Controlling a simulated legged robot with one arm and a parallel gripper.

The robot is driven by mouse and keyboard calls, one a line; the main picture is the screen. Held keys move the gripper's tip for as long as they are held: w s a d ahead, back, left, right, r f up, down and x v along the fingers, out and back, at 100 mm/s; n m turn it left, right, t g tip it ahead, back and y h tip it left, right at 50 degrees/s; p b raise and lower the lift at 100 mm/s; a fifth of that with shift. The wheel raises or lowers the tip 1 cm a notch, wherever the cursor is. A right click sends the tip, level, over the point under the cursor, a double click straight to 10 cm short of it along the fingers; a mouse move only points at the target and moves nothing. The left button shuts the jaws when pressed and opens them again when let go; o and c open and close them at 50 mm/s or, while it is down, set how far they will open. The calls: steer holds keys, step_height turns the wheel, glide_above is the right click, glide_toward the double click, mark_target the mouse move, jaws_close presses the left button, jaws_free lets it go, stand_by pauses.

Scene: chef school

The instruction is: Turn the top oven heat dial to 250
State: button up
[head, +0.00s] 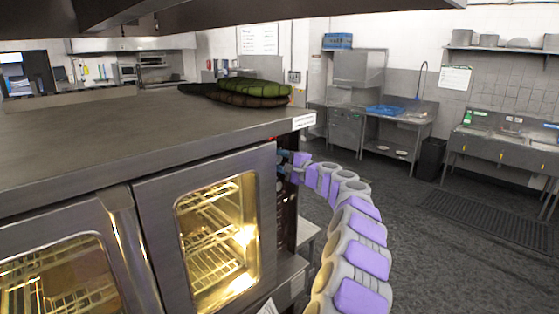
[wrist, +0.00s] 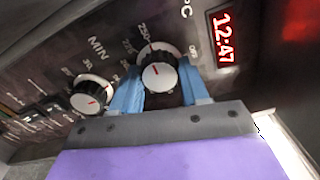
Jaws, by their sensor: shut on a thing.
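The top oven heat dial (wrist: 158,76) is a black knob with a white face and a red mark, below the °C label in the wrist view. "250" is printed just above it, slightly left, and "OFF" to its upper right. The small red mark is near the dial's middle; its exact reading is hard to tell. My gripper (wrist: 160,80) has its blue fingers on both sides of the dial, closed on it. In the head view my gripper (head: 291,160) reaches the control panel (head: 287,205) at the oven's right end; the dial is hidden there.
A second dial (wrist: 91,97) under "MIN" sits left of my gripper. A red display (wrist: 224,38) reads 12:47. Open floor (head: 430,240) lies to the right, before sinks.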

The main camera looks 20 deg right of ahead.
steer(key=shift+d+f, duration=0.1)
steer(key=shift+f, duration=0.15)
steer(key=o, duration=0.7)
steer(key=shift+c, duration=0.2)
steer(key=o, duration=0.4)
steer(key=shift+d, duration=0.15)
steer(key=shift+r, duration=0.1)
steer(key=shift+s, duration=0.15)
steer(key=shift+s+d, duration=0.15)
steer(key=shift+s, duration=0.1)
steer(key=b+v, duration=0.2)
steer(key=v, duration=1.4)
steer(key=shift+s+d, duration=0.2)
